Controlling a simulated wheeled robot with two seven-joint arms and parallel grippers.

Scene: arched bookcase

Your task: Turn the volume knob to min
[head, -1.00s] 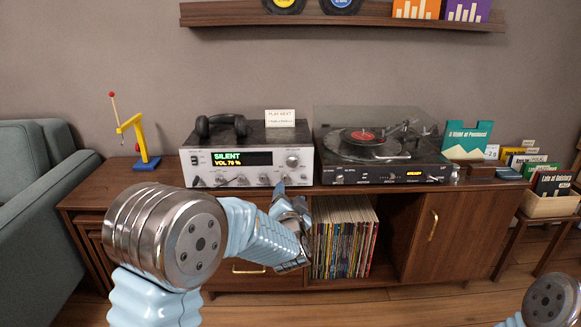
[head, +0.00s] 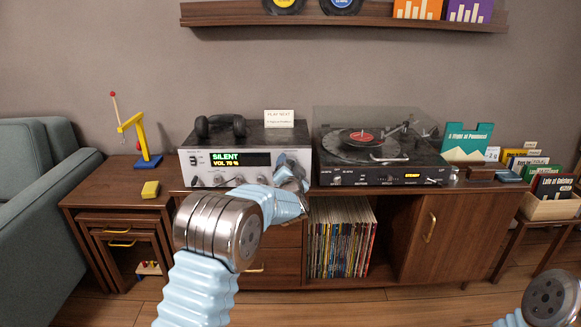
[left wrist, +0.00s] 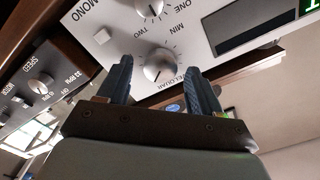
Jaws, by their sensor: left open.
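The silver receiver (head: 200,180) stands on the wooden cabinet. Its display (head: 238,159) reads "SILENT" and a volume in the seventies of percent. My left gripper (head: 287,163) is at the right part of the receiver's front and covers the volume knob in the head view. In the left wrist view, the round silver volume knob (left wrist: 159,69) shows between my two open dark fingers, with tick marks and "MIN" beside it. A gap shows on each side of the knob; I cannot tell how deep the fingers reach. My right gripper is out of view.
A yellow block (head: 150,189) and a yellow-blue crane toy (head: 140,138) are to the left. Smaller knobs line the receiver's lower front.

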